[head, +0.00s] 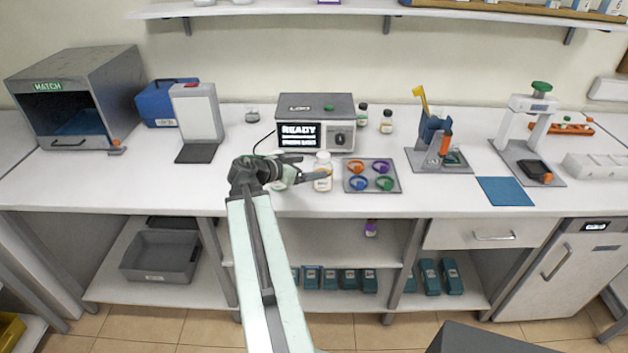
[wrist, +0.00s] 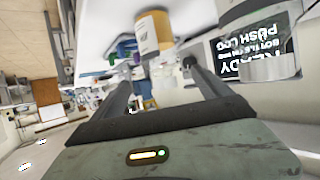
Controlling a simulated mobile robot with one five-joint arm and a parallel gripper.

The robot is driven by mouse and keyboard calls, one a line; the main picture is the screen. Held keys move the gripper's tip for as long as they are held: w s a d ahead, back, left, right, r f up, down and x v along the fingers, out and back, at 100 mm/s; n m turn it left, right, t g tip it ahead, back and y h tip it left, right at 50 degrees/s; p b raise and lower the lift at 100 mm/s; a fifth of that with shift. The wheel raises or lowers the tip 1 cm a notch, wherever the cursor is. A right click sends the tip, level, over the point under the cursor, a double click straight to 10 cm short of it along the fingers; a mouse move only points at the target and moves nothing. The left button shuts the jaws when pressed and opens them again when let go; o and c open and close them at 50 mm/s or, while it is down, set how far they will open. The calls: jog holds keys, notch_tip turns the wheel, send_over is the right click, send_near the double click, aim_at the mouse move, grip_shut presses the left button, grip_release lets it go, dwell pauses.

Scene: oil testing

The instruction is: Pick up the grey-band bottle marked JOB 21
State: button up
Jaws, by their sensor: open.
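A bottle with a white cap and a yellow band (head: 322,164) stands on the bench in front of the grey READY instrument. Another pale bottle (head: 279,184) is mostly hidden behind my wrist in the head view. My gripper (head: 310,172) is open and points right, low over the bench. In the wrist view, which is upside down, the yellow-band bottle (wrist: 153,32) shows just beyond and between the fingertips (wrist: 157,67). A bottle with a grey band (wrist: 262,10) is at the upper right, outside the fingers. No JOB number is legible.
The READY instrument (head: 317,107) stands behind. A grey tray with coloured rings (head: 371,190) lies to the right of the bottles. Two dark bottles (head: 387,123) stand behind that tray. A balance-like stand (head: 198,120) is to the left. The front bench edge is close.

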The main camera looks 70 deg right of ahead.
aim_at(323, 155)
jog(key=b+x, duration=0.1)
jog(key=x, duration=0.1)
jog(key=f+b+x, duration=0.1)
jog(key=x, duration=0.2)
jog(key=b+x, duration=0.1)
jog(key=x, duration=0.2)
jog(key=shift+w+a+f, duration=0.15)
jog(key=shift+w+f, duration=0.15)
jog(key=shift+w, duration=0.05)
jog(key=shift+s+d+b, duration=0.15)
jog(key=shift+d+b, duration=0.1)
jog(key=shift+b, duration=0.05)
jog(key=shift+a+r, duration=0.1)
grip_shut()
jog(key=shift+r, duration=0.1)
notch_tip(323, 155, up, 10)
jog(key=p, duration=1)
